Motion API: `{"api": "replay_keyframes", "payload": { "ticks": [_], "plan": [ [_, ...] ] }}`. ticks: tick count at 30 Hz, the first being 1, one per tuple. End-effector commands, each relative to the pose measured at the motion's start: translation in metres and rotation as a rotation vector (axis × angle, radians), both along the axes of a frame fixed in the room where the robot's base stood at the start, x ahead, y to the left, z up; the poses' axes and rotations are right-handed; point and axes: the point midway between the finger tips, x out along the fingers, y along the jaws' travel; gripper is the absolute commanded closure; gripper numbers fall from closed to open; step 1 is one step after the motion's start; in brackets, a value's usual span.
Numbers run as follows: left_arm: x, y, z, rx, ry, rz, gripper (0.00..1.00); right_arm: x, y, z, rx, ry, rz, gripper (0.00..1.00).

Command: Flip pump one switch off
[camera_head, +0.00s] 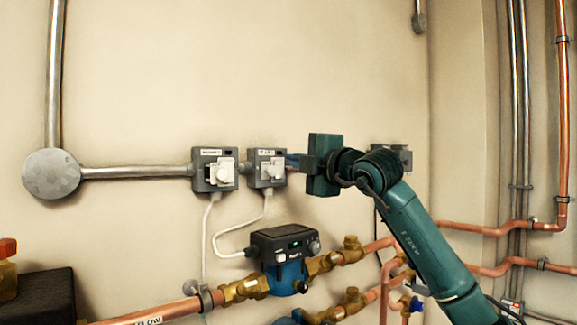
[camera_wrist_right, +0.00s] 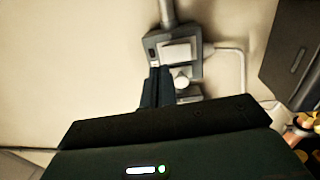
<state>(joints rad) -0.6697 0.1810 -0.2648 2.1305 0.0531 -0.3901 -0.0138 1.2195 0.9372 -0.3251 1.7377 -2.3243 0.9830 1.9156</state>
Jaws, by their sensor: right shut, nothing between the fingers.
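Two grey switch boxes are on the wall in the head view. The left box (camera_head: 214,170), with a label that seems to read pump 1, has a white switch (camera_head: 221,173) on its front. The second box (camera_head: 267,168) has a similar white switch (camera_head: 272,170); its label is too small to read. My right gripper (camera_head: 291,160) is shut and empty, its fingertips close to the second box's right edge; contact cannot be told. In the wrist view its fingers (camera_wrist_right: 157,77) point toward the box with the conduit (camera_wrist_right: 175,45), beside a white knob (camera_wrist_right: 181,80). My left gripper is out of view.
A metal conduit (camera_head: 135,172) joins the left box. A blue and black pump (camera_head: 285,255) and copper pipes (camera_head: 165,312) lie below, with white cables hanging between. Another grey box (camera_head: 392,155) is partly behind my right arm.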

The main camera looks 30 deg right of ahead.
Motion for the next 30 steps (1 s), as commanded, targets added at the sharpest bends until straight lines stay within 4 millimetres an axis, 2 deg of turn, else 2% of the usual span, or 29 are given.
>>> {"api": "replay_keyframes", "payload": {
  "ticks": [2,9,15,21,30],
  "plan": [
    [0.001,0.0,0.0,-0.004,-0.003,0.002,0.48,-0.002,-0.007,0.0,0.002,0.0,0.0,1.0],
    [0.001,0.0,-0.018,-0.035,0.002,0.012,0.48,-0.058,-0.012,0.005,-0.004,-0.003,0.0,1.0],
    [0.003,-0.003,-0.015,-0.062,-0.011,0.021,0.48,-0.089,-0.014,0.011,-0.001,-0.002,0.002,1.0],
    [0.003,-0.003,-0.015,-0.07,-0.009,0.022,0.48,-0.101,-0.015,0.013,-0.001,0.0,0.002,1.0],
    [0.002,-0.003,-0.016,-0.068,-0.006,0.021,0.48,-0.101,-0.015,0.013,0.0,0.0,0.002,1.0]
  ]
}}
